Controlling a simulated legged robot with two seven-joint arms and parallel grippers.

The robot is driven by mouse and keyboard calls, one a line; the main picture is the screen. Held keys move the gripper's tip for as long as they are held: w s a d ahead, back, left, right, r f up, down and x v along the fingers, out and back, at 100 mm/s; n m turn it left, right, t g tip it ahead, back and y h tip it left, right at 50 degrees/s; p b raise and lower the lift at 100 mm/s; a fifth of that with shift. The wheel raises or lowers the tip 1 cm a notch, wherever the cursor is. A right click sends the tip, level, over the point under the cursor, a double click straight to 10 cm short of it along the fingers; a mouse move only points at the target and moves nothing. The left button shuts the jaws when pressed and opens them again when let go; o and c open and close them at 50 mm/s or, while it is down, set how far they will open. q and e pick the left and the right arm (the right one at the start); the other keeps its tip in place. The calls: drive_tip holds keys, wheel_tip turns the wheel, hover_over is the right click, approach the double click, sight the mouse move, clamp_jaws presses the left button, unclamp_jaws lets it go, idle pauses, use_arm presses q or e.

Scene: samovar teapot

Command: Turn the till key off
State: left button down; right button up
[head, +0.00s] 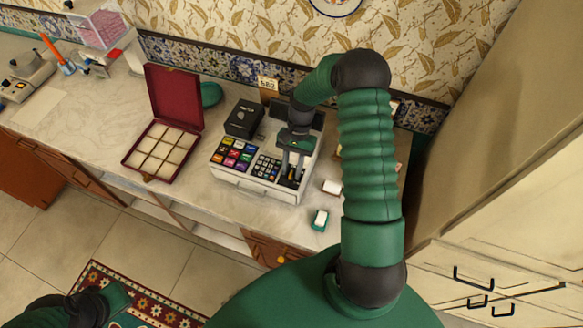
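The white till (228,178) stands on the counter, with coloured buttons, a dark number keypad and a black box on top. My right gripper (293,172) points down over the right part of the till. Its two grey fingers show a gap between them, so it looks open, with the tips close to the till's dark key area. The till key itself cannot be made out; the fingers and hand cover that spot. I cannot tell whether the fingertips touch anything.
A dark red open box (145,165) with pale compartments stands left of the till. A small green-and-white item (320,219) and a small white block (332,187) lie to its right. The marble counter (110,108) is mostly clear at left.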

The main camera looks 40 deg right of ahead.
drive_tip(key=b+v, duration=0.3)
drive_tip(key=v, duration=1.3)
drive_tip(key=shift+w+d+r, duration=0.2)
drive_tip(key=shift+d+r, duration=0.1)
